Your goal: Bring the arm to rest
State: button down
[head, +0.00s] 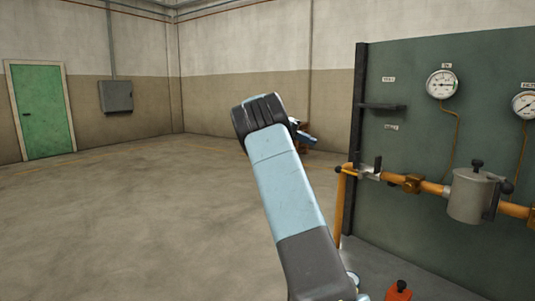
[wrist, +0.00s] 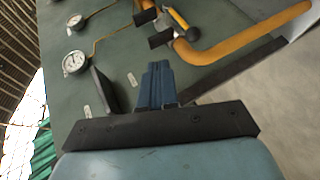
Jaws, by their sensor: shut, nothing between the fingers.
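My arm rises through the middle of the head view, with its elbow bent at the top. My gripper (wrist: 157,70) shows in the wrist view as blue fingers that are shut together with nothing between them. It points toward the green panel (wrist: 125,40) and appears apart from it. In the head view a small part of my wrist end (head: 303,136) shows behind the elbow, and the fingers cannot be made out clearly there.
At right the green panel (head: 430,90) carries gauges (head: 442,84), a dark shelf (head: 382,106), an orange pipe (head: 432,187) and a grey canister (head: 470,196). A red knobbed part (head: 398,291) is at the bottom. Open floor (head: 120,220) lies left, before a green door (head: 42,110).

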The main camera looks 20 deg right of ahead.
jog(key=shift+s, duration=0.1)
jog(key=s+a+r+n+t+y, duration=0.1)
jog(key=s+a+n+t+y, duration=0.25)
jog(key=s, duration=0.55)
jog(key=s+a+r+n+t+y, duration=0.1)
jog(key=s+a+n+t+y, duration=0.1)
jog(key=s+a+t, duration=0.45)
jog(key=s+a+f+n+t+y, duration=0.2)
jog(key=s+a+f, duration=0.2)
jog(key=s+a, duration=0.5)
jog(key=s+a+f+n+t+y, duration=0.2)
jog(key=s+a, duration=0.7)
jog(key=s, duration=0.8)
notch_tip(320, 180, down, 2)
jog(key=shift+a+f+t+y, duration=0.2)
jog(key=shift+f+t+y, duration=0.1)
jog(key=shift+y, duration=0.15)
jog(key=shift+n, duration=0.25)
